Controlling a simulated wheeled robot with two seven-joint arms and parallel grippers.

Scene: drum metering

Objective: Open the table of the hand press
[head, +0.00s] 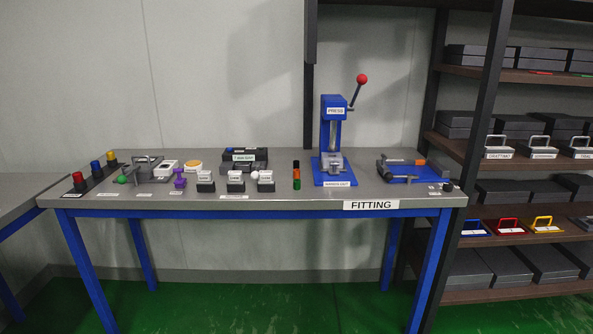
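The blue hand press (334,135) stands upright toward the right side of the grey workbench top. It has a label reading PRESS on its upper part. Its lever, with a red ball knob (361,79), points up and to the right. A small grey metal table (334,163) sits low at the front of the press above the blue base plate (333,179). I cannot tell from here whether anything lies on it. Neither of my grippers shows in the head view.
The workbench (250,203) carries a FITTING label. Left of the press stand a dark orange-green cylinder (296,176) and several small labelled blocks. A blue fixture (404,172) with grey and orange parts lies to the right. Shelves (530,77) with boxes stand farther right.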

